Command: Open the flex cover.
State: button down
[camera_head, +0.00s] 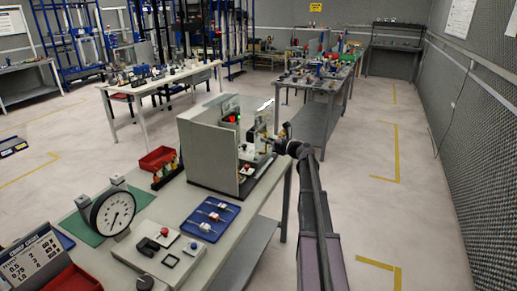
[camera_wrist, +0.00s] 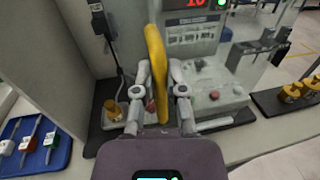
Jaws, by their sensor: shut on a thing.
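A yellow handle (camera_wrist: 155,55) stands upright in the middle of the wrist view. My gripper (camera_wrist: 158,95) is shut on this handle, with one grey finger on each side of it. I take the handle to be part of the flex cover; the cover's clear panels are hard to make out. Behind it is a grey machine (camera_wrist: 192,38) with a red display and a green light. A grey box with a red button (camera_wrist: 213,95) sits at its foot. In the head view my gripper (camera_head: 268,143) reaches from the right to the machine, and the handle is too small to tell.
Grey partition walls (camera_head: 208,155) screen the machine's left side. A blue tray (camera_head: 211,218) with small connectors and a dial gauge (camera_head: 113,211) stand on the bench nearer the camera. Brass-coloured parts (camera_wrist: 292,92) stand at the right. The floor right of the bench is clear.

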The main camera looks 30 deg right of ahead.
jog(key=w+d, duration=0.1)
jog(key=d, duration=0.1)
jog(key=w+d, duration=0.2)
jog(key=shift+w+d, duration=0.25)
jog(key=shift+w, duration=0.05)
jog(key=c, duration=0.7)
grip_release()
jog(key=shift+s, duration=0.1)
jog(key=shift+v, duration=5.95)
